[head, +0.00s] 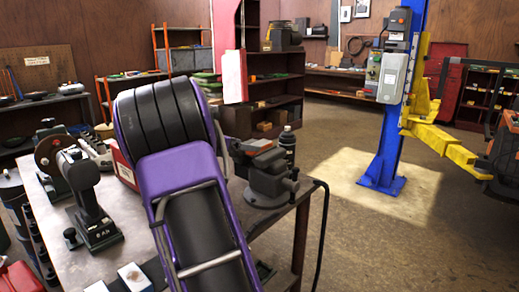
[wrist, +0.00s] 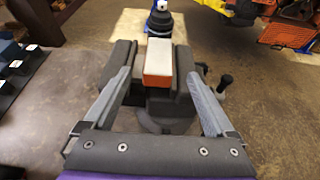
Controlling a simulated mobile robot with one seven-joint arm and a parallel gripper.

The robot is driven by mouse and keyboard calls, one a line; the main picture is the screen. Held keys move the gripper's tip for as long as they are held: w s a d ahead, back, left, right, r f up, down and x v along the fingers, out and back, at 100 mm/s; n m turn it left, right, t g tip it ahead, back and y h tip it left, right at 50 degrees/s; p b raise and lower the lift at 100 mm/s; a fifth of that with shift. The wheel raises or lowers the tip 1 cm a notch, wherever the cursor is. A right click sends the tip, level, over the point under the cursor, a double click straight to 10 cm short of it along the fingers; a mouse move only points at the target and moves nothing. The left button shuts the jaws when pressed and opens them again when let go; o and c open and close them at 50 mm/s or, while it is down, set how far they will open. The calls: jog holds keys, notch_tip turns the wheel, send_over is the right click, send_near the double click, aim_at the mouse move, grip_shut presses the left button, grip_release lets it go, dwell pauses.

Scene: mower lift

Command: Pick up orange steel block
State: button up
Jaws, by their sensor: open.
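The orange steel block (wrist: 157,78) shows in the wrist view with an orange near face and a pale top. It sits upright in the jaws of a dark grey bench vise (wrist: 182,97). My gripper (wrist: 159,75) is open, with one grey finger on each side of the block and clear gaps between. Its height above the block is hard to tell. In the head view the vise (head: 268,182) stands at the right end of the workbench, and my purple arm hides my gripper.
The workbench (head: 300,215) carries a dark machine (head: 92,205) at left and small pale blocks (head: 133,277) near the front. A blue lift post (head: 385,150) with yellow arms (head: 440,143) stands to the right. Floor between bench and post is clear.

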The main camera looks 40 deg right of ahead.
aim_at(265, 144)
jog(key=x, duration=0.5)
jog(key=shift+w+r, duration=0.1)
jog(key=shift+r, duration=0.15)
grip_shut()
